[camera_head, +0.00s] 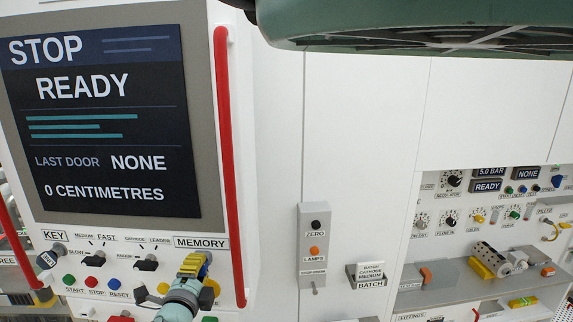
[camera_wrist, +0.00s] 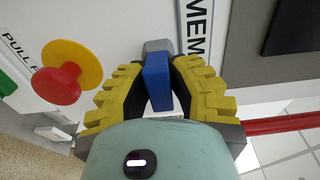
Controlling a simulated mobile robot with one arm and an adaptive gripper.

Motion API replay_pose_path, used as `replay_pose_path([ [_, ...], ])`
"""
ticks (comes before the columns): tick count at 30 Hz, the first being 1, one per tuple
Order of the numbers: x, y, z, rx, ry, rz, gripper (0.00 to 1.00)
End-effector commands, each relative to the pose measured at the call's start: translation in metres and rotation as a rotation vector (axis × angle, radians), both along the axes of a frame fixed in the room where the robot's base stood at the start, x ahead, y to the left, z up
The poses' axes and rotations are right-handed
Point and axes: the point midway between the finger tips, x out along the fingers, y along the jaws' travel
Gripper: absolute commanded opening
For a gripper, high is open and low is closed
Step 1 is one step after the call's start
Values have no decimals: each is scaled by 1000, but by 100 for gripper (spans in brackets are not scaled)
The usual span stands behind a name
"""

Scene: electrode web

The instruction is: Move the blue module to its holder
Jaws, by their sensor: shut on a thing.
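My gripper (camera_head: 195,263) is at the lower part of the control panel, just below the MEMORY label (camera_head: 201,242). In the wrist view my gripper (camera_wrist: 160,68) has its two yellow ribbed fingers closed around the blue module (camera_wrist: 157,84). A grey block (camera_wrist: 157,46) shows at the module's far end, close to the MEMORY label at the panel. I cannot tell whether the module touches or sits in that block.
A red button on a yellow disc (camera_wrist: 62,82) stands out beside my left finger. A red vertical handrail (camera_head: 229,165) runs right of the screen (camera_head: 98,115). A grey switch box (camera_head: 314,245) and a shelf with instruments (camera_head: 475,285) lie further right.

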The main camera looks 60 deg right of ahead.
Motion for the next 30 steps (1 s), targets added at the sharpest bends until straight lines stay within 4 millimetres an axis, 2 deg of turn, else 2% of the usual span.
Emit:
replay_pose_path([
  [30,-3,8,-1,2,1,4,0],
])
